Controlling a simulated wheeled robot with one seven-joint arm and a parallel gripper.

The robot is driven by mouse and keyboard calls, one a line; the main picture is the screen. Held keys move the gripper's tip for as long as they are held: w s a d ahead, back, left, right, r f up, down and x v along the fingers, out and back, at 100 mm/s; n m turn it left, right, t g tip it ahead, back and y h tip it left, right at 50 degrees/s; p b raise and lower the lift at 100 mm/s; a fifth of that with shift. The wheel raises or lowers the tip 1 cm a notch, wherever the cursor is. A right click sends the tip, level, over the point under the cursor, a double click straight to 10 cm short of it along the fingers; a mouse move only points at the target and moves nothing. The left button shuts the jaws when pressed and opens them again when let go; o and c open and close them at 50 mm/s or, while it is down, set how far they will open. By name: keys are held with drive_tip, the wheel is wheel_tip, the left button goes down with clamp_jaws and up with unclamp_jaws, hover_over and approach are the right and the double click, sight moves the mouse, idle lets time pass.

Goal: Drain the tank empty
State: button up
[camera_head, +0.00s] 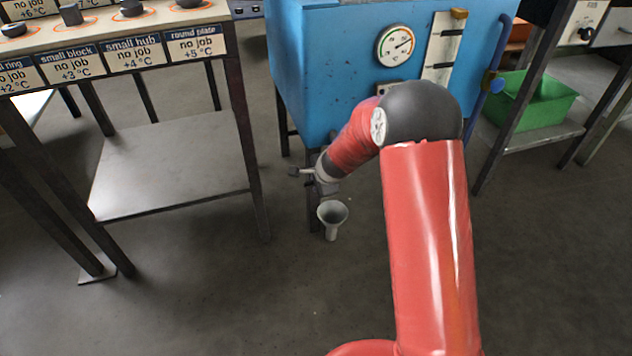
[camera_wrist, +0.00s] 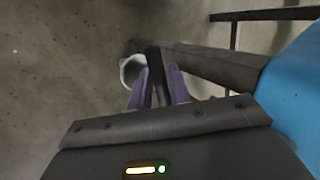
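The blue tank (camera_head: 325,75) stands on dark legs in the head view, with a round dial gauge (camera_head: 395,46) and a pale level strip (camera_head: 443,50) on its front. My arm reaches to its lower left side and hides part of that area. A pale funnel (camera_head: 332,214) is below, and also shows in the wrist view (camera_wrist: 131,70). In the wrist view the purple fingers of my gripper (camera_wrist: 160,78) stand either side of a dark bar (camera_wrist: 156,66), seemingly a valve handle. I cannot tell whether they press on it.
A table (camera_head: 120,35) with job labels and small dark parts stands at the left, above a lower grey shelf (camera_head: 175,160). A green bin (camera_head: 535,98) sits on a rack at the right. The floor in front of the tank is clear.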

drive_tip(key=p+v, duration=0.1)
drive_tip(key=v, duration=0.6)
drive_tip(key=shift+s+r, duration=0.2)
drive_tip(key=shift+r, duration=0.1)
idle(0.3)
drive_tip(key=s+d+r+n+p, duration=0.2)
drive_tip(key=s+r+n, duration=0.3)
drive_tip(key=r, duration=0.4)
drive_tip(key=s+d+r+n+p, duration=0.1)
drive_tip(key=s+d+r+n, duration=0.1)
drive_tip(key=s+r, duration=0.6)
drive_tip(key=s+d+r+n+h+p, duration=0.1)
drive_tip(key=s+d+r+n, duration=0.2)
drive_tip(key=s, duration=0.7)
drive_tip(key=s+d+r+n+h+p, duration=0.1)
drive_tip(key=s+d+r+n, duration=0.3)
drive_tip(key=s, duration=0.6)
drive_tip(key=shift+d+r+g+h+p, duration=0.35)
drive_tip(key=shift+d+r, duration=0.2)
drive_tip(key=shift+d, duration=0.65)
